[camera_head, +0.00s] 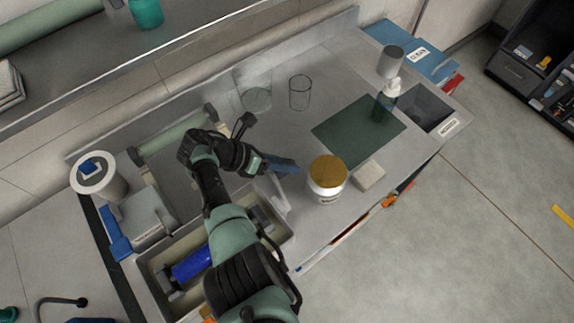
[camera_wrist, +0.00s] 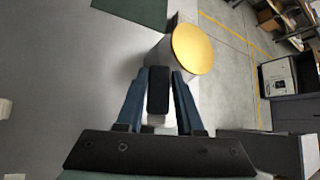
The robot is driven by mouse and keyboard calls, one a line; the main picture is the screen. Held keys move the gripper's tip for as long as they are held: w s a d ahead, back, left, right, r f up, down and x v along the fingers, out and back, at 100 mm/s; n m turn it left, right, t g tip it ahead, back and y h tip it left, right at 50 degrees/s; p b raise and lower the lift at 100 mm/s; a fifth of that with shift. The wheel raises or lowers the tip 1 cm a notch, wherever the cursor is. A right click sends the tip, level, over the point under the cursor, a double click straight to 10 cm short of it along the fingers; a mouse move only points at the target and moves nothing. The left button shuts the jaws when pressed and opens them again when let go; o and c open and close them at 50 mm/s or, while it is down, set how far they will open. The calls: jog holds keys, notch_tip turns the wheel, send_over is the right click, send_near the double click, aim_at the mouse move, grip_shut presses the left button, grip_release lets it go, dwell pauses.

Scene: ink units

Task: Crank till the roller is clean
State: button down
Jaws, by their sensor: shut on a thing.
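A blue roller (camera_head: 192,263) lies in the beige wash tray (camera_head: 150,267) at the lower left of the head view. Its surface looks strongly blue; my arm hides its right part. A pale grey crank arm (camera_head: 279,198) stands at the tray's right end. My gripper (camera_head: 284,166) is above that crank arm, with blue fingers pointing right. In the wrist view my gripper (camera_wrist: 165,78) is shut on a dark crank handle (camera_wrist: 158,90), which sits between the two fingers. A pale part shows below the handle.
A white jar with an orange lid (camera_head: 327,178) stands close to the right of my fingers. A pale block (camera_head: 368,175), dark green mat (camera_head: 358,131), pump bottle (camera_head: 387,100) and clear glass (camera_head: 300,93) are farther right. A green roller (camera_head: 175,140) is behind my arm.

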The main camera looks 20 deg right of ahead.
jog(key=shift+w+a+f+b, duration=0.3)
jog(key=shift+w+f+b, duration=0.2)
jog(key=shift+w, duration=0.1)
jog(key=c, duration=0.6)
grip_release()
jog(key=v, duration=1.3)
jog(key=shift+s, duration=0.1)
